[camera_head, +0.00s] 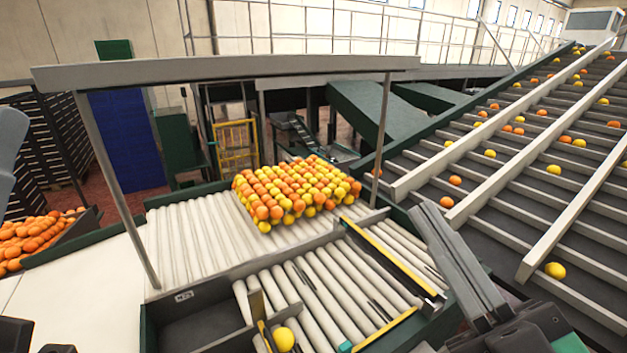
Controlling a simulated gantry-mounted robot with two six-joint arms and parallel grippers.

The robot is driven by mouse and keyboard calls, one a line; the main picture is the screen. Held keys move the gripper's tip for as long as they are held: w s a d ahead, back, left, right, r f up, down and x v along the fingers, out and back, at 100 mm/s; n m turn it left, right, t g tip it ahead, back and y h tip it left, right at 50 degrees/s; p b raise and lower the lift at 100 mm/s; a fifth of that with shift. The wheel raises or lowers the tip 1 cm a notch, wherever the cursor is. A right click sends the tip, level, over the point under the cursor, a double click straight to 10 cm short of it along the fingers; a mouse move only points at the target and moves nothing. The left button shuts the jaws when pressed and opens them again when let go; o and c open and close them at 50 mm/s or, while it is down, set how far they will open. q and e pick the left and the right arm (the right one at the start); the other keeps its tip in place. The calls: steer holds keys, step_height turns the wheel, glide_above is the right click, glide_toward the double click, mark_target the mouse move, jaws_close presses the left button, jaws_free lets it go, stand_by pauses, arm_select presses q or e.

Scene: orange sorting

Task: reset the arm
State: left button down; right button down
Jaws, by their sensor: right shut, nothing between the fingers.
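My right gripper (428,208) reaches in from the lower right, over the right part of the roller conveyor. Its two long grey fingers lie side by side, shut with nothing between them. Its dark body is at the bottom right. I cannot make out my left gripper; only a grey shape at the left edge and dark pieces at the bottom left show.
A pile of orange and yellow fruit (290,190) sits on the rear rollers (200,235). A yellow fruit (284,339) lies at the front beside a dark bin (195,320). An inclined conveyor (500,190) carries scattered fruit at right. Posts hold a beam (230,68) above.

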steer(key=s+d+r+m+t+h, duration=0.65)
steer(key=r+m+h, duration=0.25)
steer(key=r+m, duration=0.15)
step_height(320, 180, up, 15)
steer(key=p, duration=1.5)
steer(key=shift+w+d+m+g+p, duration=0.15)
steer(key=shift+d+m+g+p, duration=0.1)
steer(key=shift+m+g+p, duration=0.1)
